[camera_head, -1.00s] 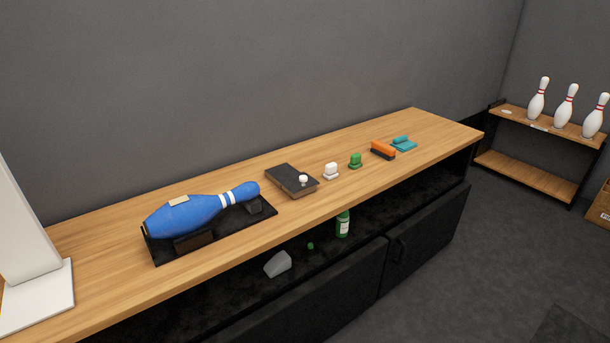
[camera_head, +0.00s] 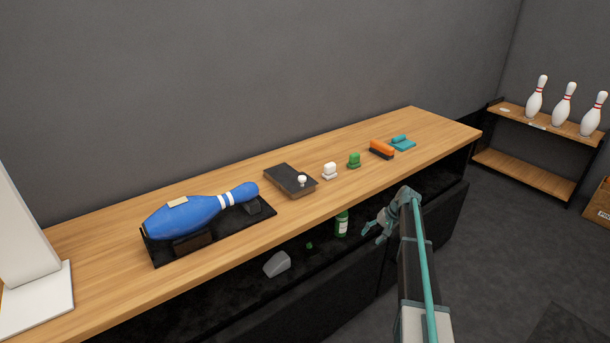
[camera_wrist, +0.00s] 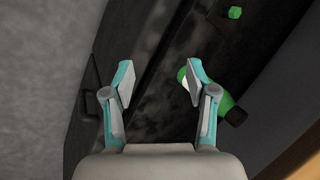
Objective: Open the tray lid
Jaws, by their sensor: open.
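The tray (camera_head: 306,191) is a small wooden box on the counter, with its flat dark lid (camera_head: 286,176) lying shut on it. A white knob (camera_head: 302,180) stands on the lid near its front right corner. My gripper (camera_head: 372,229) is in front of the counter, lower and to the right of the tray, apart from it. In the wrist view my gripper (camera_wrist: 159,85) shows its two fingers spread with nothing held between them. The tray and lid are not in the wrist view.
A blue bowling pin (camera_head: 190,215) lies on a black stand to the left. White, green, orange and teal items (camera_head: 403,142) line the counter to the right. A green bottle (camera_head: 341,224) and a grey wedge (camera_head: 277,264) stand on the shelf below. The bottle (camera_wrist: 226,103) is near my right finger in the wrist view.

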